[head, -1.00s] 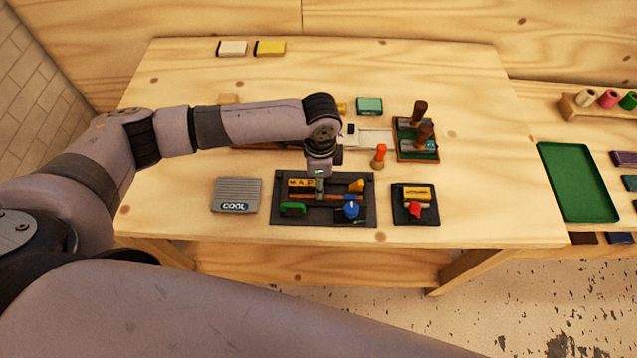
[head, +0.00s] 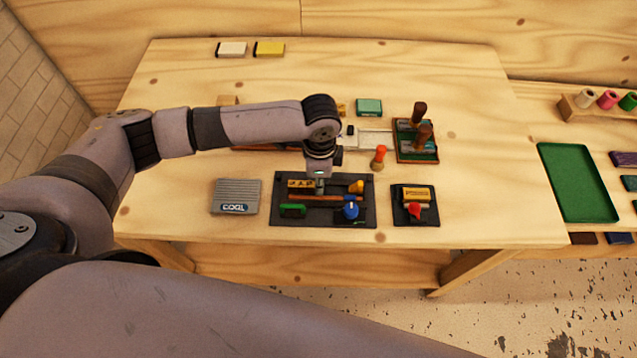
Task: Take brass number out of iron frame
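A dark tray-like frame (head: 280,212), which looks like the iron frame, lies at the front middle of the table. Small brass-coloured pieces with dark characters (head: 299,184) sit in its upper left; they are too small to read, so I cannot tell which is the brass number. My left gripper (head: 320,185) points down over the frame's upper middle, just right of the brass pieces. Its fingers are too small to read. My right gripper is out of view.
A ribbed grey block marked COOL (head: 236,195) lies left of the frame. A smaller dark plate (head: 403,217) with a red knob lies right. Behind are an orange-topped handle (head: 379,157) and a rack with brown handles (head: 420,152). The front right table is clear.

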